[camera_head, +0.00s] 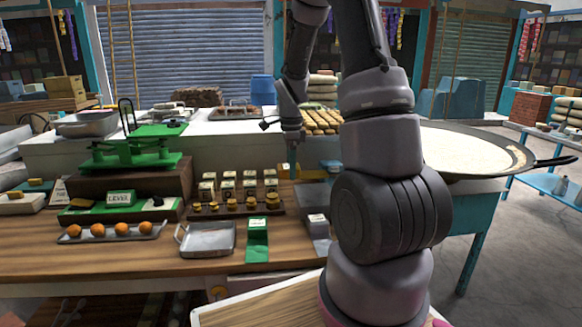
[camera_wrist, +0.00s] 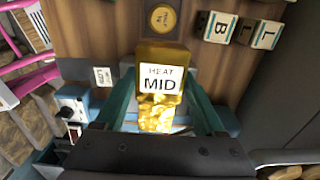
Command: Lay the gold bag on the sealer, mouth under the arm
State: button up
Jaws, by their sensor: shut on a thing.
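The gold bag (camera_wrist: 175,55) with a white "HEAT MID" label is in the middle of the wrist view, with crinkled foil at its lower end. My gripper (camera_wrist: 162,100) has its teal fingers on either side of the bag and is shut on it. In the head view my gripper (camera_head: 292,160) points down over the right part of the wooden counter, and my arm hides much of that area.
Several small labelled boxes (camera_head: 225,185) and a row of gold pieces stand left of my gripper. A green balance scale (camera_head: 130,155) stands left; a wide pan (camera_head: 470,150) is right.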

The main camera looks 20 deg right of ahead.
aim_at(318, 174)
jog(key=shift+s+d+f, duration=0.4)
jog(key=shift+d+f, duration=0.6)
jog(key=shift+d, duration=0.35)
jog(key=shift+s+d+f, duration=0.35)
jog(key=shift+d+f, duration=0.6)
jog(key=shift+d, duration=0.4)
jog(key=shift+s+d+f, duration=0.4)
jog(key=shift+d+f, duration=0.6)
jog(key=shift+d, duration=0.35)
jog(key=shift+f, duration=0.45)
